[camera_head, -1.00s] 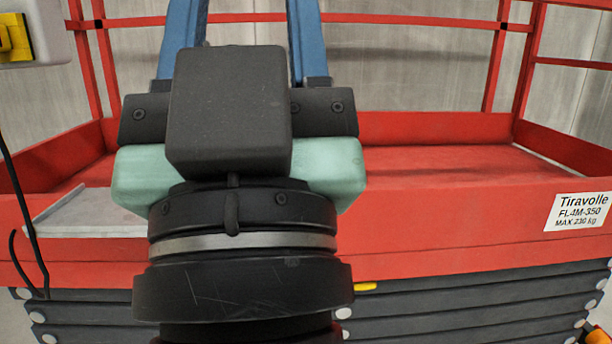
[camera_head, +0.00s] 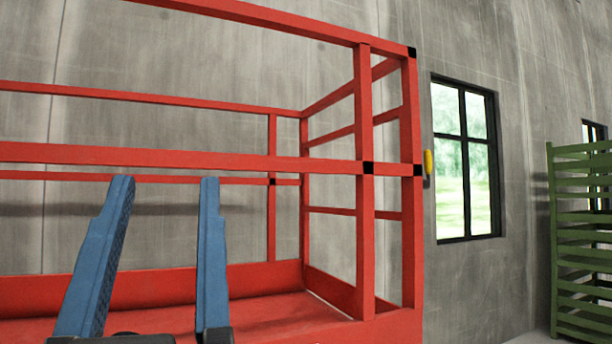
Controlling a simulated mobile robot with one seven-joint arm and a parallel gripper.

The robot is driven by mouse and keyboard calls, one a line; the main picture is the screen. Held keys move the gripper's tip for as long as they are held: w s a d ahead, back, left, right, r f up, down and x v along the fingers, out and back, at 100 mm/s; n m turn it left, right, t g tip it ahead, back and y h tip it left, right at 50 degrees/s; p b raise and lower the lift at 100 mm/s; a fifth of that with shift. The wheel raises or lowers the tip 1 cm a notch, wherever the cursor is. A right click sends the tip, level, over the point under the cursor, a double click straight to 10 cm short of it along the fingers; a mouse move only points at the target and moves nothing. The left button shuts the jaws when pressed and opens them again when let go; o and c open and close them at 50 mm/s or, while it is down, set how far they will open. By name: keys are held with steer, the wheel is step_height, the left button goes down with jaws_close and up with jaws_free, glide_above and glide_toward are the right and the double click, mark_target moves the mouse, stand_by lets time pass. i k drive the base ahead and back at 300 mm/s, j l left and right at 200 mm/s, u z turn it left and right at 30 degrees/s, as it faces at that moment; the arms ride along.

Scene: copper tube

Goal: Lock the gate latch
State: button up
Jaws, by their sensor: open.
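The red railing (camera_head: 160,158) of a lift platform fills the left and middle of the view. At its right end two upright posts (camera_head: 365,240) stand close together, with rails running back from them. Black pieces sit where rails and posts meet. A small yellow part (camera_head: 428,162) with a dark backing shows just right of the outer post; I cannot tell for certain whether it is the gate latch. My gripper (camera_head: 165,182) is at the lower left with its two blue fingers spread wide. It is empty, left of the posts and apart from the yellow part.
The red platform floor (camera_head: 262,308) lies low behind my fingers. A concrete wall (camera_head: 395,30) with a window (camera_head: 465,160) stands behind. A green slatted rack (camera_head: 582,240) is at the far right. Open room shows between the platform's end and the rack.

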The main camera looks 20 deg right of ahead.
mark_target(427, 162)
steer(key=l+z, duration=0.1)
steer(key=l, duration=0.65)
steer(key=i+l+z, duration=0.1)
steer(key=l, duration=0.65)
steer(key=i+l, duration=0.1)
steer(key=l, duration=0.7)
steer(key=i+l+z, duration=0.1)
steer(key=l, duration=0.25)
steer(key=i+j, duration=0.1)
steer(key=i, duration=0.35)
steer(key=i+j, duration=0.1)
steer(key=i, duration=0.35)
steer(key=l+z, duration=0.05)
